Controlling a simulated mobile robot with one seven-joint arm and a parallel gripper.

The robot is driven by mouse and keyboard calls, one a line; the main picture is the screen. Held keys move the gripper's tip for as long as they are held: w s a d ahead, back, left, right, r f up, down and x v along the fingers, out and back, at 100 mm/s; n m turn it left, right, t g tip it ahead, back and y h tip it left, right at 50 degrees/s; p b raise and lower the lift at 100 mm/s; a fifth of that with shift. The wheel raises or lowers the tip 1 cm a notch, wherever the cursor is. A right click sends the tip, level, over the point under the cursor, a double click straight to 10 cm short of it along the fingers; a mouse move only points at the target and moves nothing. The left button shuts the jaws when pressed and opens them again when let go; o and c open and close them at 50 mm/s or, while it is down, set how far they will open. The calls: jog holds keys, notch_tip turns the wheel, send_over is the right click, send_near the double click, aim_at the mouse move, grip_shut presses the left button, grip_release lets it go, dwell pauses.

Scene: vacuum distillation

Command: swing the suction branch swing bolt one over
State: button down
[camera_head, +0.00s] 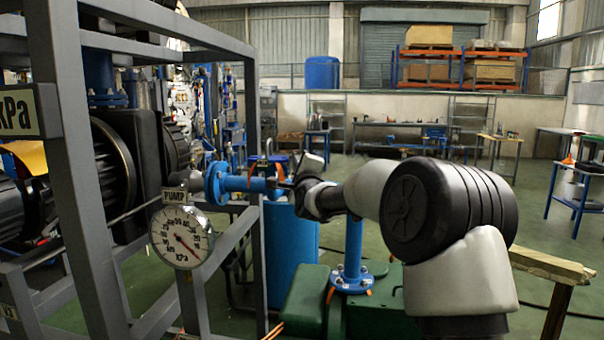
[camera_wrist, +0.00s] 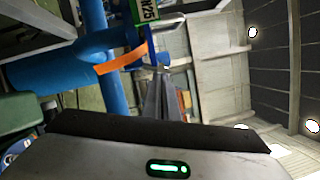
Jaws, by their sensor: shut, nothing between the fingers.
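The suction branch is a blue horizontal pipe (camera_head: 243,184) in the head view, with a round blue flange (camera_head: 215,184) at its left end. My gripper (camera_head: 284,183) is at the pipe's right end, small and partly hidden by my own wrist. In the wrist view my gripper (camera_wrist: 161,72) is shut and empty, its tips close to the blue pipework (camera_wrist: 95,40). A bent bright metal rod (camera_wrist: 168,24) sits just beyond the tips. I cannot tell whether it is the swing bolt or whether the fingers touch it.
A grey frame (camera_head: 68,130) with a pressure gauge (camera_head: 181,237) stands left. A blue upright pipe (camera_head: 354,245) rises from green equipment (camera_head: 305,300) below my arm.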

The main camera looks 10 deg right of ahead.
jog(key=n, duration=0.1)
jog(key=n+g+p, duration=0.1)
jog(key=shift+a+r+n, duration=0.2)
jog(key=shift+r+n, duration=0.1)
jog(key=shift+n, duration=0.1)
jog(key=shift+f, duration=0.15)
